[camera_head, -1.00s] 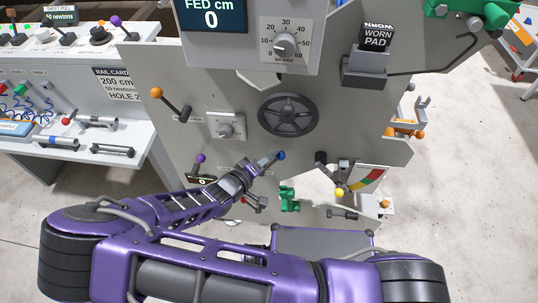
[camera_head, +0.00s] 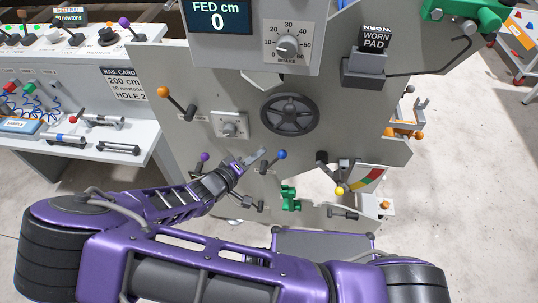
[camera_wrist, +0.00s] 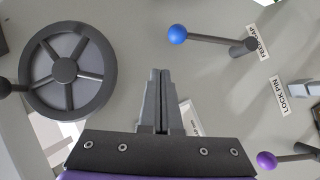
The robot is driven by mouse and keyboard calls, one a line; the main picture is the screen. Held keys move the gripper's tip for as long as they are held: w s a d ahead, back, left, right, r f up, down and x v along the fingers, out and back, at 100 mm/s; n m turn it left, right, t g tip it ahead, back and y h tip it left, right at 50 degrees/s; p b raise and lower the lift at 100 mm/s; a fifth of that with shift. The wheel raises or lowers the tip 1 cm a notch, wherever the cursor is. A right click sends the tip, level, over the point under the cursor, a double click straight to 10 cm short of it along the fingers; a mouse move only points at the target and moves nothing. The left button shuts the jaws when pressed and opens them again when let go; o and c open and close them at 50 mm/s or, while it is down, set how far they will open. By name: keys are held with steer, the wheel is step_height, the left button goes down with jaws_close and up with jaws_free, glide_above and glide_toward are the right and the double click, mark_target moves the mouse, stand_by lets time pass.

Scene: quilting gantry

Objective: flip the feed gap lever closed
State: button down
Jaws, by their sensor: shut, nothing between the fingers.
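The feed gap lever is a dark rod with a blue ball (camera_head: 281,154) on its end, set on the grey machine panel. In the head view it leans up and to the right from its pivot. In the wrist view the blue ball (camera_wrist: 177,34) is above my fingertips, and the rod runs right to a pivot beside a feed gap label (camera_wrist: 258,42). My gripper (camera_head: 259,154) is shut and empty, just left of the ball in the head view. Its fingers (camera_wrist: 160,73) are together in the wrist view, with a visible gap to the ball.
A dark handwheel (camera_head: 290,114) is above the lever. A purple-knobbed lever (camera_wrist: 266,160) is by the lock pin label (camera_wrist: 280,95). An orange-knobbed lever (camera_head: 164,92), a yellow-knobbed lever (camera_head: 340,191) and a green part (camera_head: 290,198) are also nearby.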

steer(key=r+v, duration=0.1)
steer(key=v, duration=0.6)
steer(key=shift+d, duration=0.1)
